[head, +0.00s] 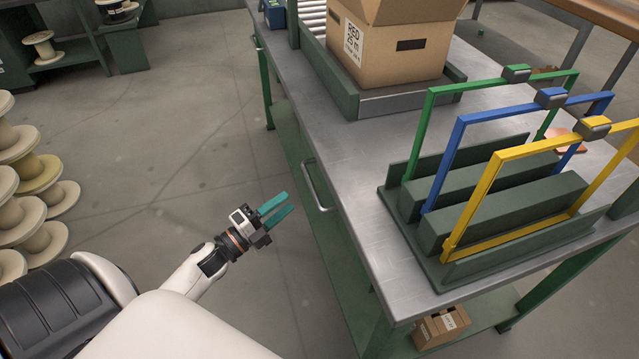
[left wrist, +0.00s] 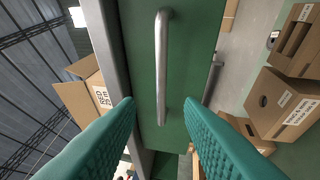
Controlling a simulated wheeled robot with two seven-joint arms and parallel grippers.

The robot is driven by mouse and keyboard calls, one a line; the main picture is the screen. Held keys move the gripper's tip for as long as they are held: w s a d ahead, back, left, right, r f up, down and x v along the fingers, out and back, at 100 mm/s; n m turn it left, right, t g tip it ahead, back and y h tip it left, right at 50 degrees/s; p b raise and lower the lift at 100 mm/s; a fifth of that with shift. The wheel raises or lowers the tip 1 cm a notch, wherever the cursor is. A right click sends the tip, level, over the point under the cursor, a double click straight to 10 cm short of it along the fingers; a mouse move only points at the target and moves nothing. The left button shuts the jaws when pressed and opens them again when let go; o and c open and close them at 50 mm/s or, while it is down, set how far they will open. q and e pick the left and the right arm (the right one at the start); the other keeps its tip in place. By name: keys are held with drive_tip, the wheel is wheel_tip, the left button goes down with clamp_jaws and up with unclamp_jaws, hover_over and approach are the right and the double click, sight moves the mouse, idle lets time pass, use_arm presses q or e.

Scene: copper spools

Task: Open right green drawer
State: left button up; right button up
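The green drawer front (left wrist: 195,60) fills the upper middle of the left wrist view, with a long metal bar handle (left wrist: 162,75) on it. In the head view a metal handle (head: 317,188) sticks out from the near left side of the workbench. My left gripper (head: 284,203) has teal fingers and is open and empty, left of that handle and apart from it. In the left wrist view its fingertips (left wrist: 159,102) stand on either side of the handle's lower part in the picture. The drawer looks shut. My right gripper is not in view.
The steel-topped workbench (head: 366,195) carries an open cardboard box (head: 405,55) and a green rack (head: 500,215) with green, blue and yellow frames. Spools (head: 20,225) stack at left. The floor between is clear.

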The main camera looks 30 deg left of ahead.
sight(311, 182)
use_arm(q)
drive_tip(key=x, duration=0.9)
drive_tip(key=shift+w, duration=0.2)
drive_tip(key=shift+c, duration=0.5)
drive_tip(key=shift+f, duration=0.1)
clamp_jaws()
